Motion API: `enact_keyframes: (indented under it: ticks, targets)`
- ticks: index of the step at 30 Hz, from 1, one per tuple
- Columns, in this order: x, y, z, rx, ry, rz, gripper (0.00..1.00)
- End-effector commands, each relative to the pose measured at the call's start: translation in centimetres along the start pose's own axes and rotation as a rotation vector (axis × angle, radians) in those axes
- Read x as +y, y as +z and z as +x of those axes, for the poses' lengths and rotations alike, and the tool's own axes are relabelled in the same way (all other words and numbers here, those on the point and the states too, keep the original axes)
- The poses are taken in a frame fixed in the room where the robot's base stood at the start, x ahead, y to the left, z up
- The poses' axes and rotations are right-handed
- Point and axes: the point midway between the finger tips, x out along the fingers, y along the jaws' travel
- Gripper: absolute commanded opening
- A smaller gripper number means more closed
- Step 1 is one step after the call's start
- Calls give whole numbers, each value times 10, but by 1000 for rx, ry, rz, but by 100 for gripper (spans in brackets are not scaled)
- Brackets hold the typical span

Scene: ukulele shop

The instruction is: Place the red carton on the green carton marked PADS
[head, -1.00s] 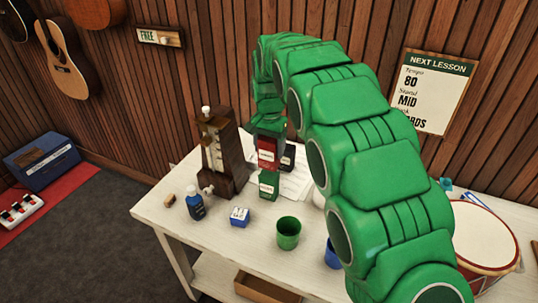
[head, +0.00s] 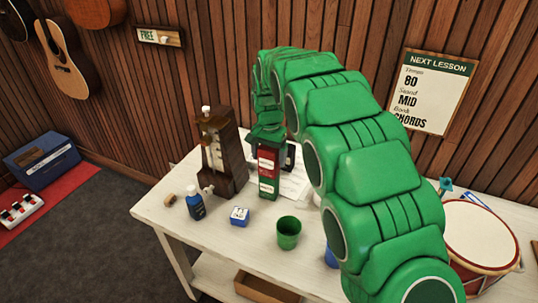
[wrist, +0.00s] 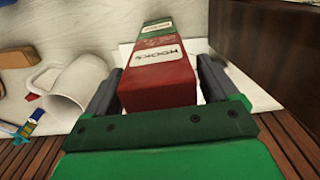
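The red carton (head: 268,161) stands upright directly on top of the green carton (head: 268,189) on the white table, and they look roughly aligned. My gripper (head: 268,143) is right above the red carton, pointing down. In the wrist view the red carton (wrist: 160,75) lies between my two fingers (wrist: 158,72), with a narrow light gap showing beside the right finger, so the fingers look parted around it. The green carton (wrist: 158,27) shows beyond it. Its lettering is too small to read.
A wooden metronome (head: 221,155) stands close on the left. A dark carton (head: 290,156) is close behind on the right. A white mug (wrist: 75,82) lies left in the wrist view.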

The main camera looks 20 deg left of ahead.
Motion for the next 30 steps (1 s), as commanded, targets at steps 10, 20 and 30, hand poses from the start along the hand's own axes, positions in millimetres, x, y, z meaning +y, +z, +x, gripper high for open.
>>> enact_keyframes:
  ticks: [10,20,30]
  targets:
    - [0,0,-1,0,0,0,94]
    - [-1,-1,-43,3,-3,0,94]
    - [0,-1,-101,3,-1,-1,94]
